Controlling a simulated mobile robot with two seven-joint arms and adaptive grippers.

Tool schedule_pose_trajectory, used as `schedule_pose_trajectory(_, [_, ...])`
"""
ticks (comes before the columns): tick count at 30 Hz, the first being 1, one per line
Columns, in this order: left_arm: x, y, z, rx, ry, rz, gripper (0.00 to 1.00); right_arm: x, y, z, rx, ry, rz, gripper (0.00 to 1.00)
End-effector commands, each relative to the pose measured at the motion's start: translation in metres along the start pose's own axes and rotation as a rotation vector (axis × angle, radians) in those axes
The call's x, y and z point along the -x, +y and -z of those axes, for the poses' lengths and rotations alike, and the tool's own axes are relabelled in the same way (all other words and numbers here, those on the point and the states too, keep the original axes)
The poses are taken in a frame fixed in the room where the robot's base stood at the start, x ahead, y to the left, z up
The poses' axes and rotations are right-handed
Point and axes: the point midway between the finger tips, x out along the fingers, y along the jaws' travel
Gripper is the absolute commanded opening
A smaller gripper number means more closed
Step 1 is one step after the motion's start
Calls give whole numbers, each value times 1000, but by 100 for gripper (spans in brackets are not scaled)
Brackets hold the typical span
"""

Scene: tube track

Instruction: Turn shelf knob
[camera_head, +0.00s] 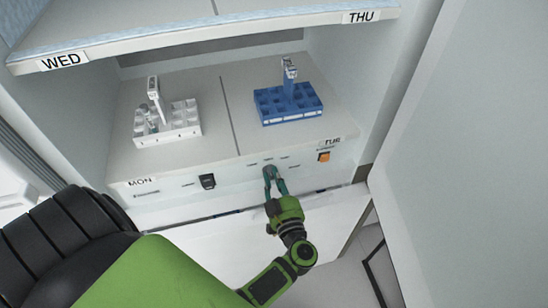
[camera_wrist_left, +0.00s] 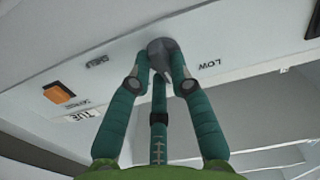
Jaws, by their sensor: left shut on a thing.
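The shelf knob (camera_wrist_left: 161,46) is a round dark grey dial on the white front panel of the lower shelf. My left gripper (camera_head: 271,174), with teal fingers and a green body, reaches up to the panel in the head view and hides the knob there. In the left wrist view the fingertips of my left gripper (camera_wrist_left: 165,60) are shut on the knob, one on each side. My right gripper is not in view.
An orange switch (camera_head: 324,156) and a black switch (camera_head: 207,181) sit on the panel, right and left of the knob. On the shelf stand a white rack (camera_head: 167,137) and a blue rack (camera_head: 290,116). A large pale door (camera_head: 455,150) stands open at right.

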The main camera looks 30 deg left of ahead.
Motion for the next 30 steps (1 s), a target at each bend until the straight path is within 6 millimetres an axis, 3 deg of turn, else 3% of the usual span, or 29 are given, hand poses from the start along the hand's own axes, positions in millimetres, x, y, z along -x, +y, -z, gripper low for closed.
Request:
schedule_pose_trajectory(7, [0, 0, 0, -89, -2, 0, 0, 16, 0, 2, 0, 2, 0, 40])
schedule_pose_trajectory(24, [0, 0, -2, -115, -1, 0, 0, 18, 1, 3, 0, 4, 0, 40])
schedule_pose_trajectory(25, [0, 0, -2, -115, -1, 0, 33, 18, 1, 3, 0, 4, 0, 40])
schedule_pose_trajectory(26, [0, 0, -2, -115, -1, 0, 45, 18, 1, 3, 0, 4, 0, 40])
schedule_pose_trajectory(30, [0, 0, -1, -114, 0, 0, 45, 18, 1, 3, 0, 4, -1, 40])
